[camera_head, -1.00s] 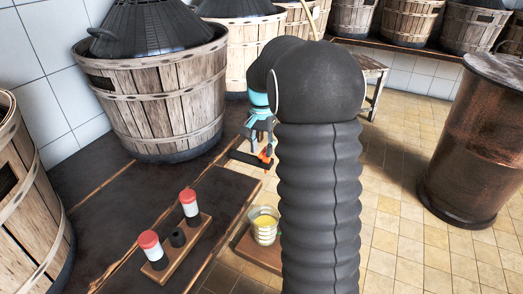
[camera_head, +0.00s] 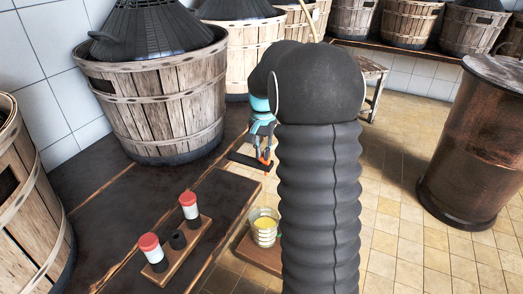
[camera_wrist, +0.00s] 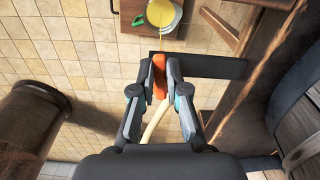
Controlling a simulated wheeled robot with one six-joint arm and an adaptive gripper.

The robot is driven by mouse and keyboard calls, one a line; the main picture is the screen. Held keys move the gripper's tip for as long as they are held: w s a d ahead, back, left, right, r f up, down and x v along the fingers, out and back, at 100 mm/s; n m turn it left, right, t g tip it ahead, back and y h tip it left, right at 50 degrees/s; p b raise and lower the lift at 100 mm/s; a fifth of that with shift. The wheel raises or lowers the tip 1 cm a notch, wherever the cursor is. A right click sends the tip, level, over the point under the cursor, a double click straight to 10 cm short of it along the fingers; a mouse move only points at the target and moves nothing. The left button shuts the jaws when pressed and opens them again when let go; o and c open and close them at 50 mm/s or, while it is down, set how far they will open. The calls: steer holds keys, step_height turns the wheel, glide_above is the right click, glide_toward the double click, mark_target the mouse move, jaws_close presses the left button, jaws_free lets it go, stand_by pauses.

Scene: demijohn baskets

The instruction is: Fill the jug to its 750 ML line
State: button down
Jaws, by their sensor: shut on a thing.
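The jug (camera_head: 264,238) is a clear, ringed vessel with yellow liquid in it. It stands upright on a small wooden board. In the wrist view the jug (camera_wrist: 176,20) is at the top edge, partly cut off, with a green part beside it. My gripper (camera_wrist: 160,72) is shut on an orange clip-like piece (camera_wrist: 160,80), with a pale hose (camera_wrist: 155,122) behind it. A thin yellow streak runs between the orange piece and the jug. In the head view my gripper (camera_head: 265,160) is behind and above the jug. The 750 ML line is too small to read.
A rack (camera_head: 178,252) with two red-capped containers stands left of the jug on the dark bench. A dark bar (camera_wrist: 215,66) lies beside the orange piece. Wooden baskets (camera_head: 155,105) stand behind and left. A copper drum (camera_head: 480,140) stands right; tiled floor lies between.

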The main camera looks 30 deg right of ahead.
steer(key=shift+s+d+n+p, duration=0.15)
steer(key=shift+d+n+p, duration=0.1)
steer(key=shift+n, duration=0.55)
steer(key=shift+s+d+n+p, duration=0.1)
steer(key=shift+d+n+p, duration=0.1)
steer(key=shift+n, duration=0.6)
steer(key=c, duration=1.2)
jaws_free()
steer(key=shift+o, duration=0.2)
steer(key=shift+r, duration=0.1)
step_height(320, 180, up, 12)
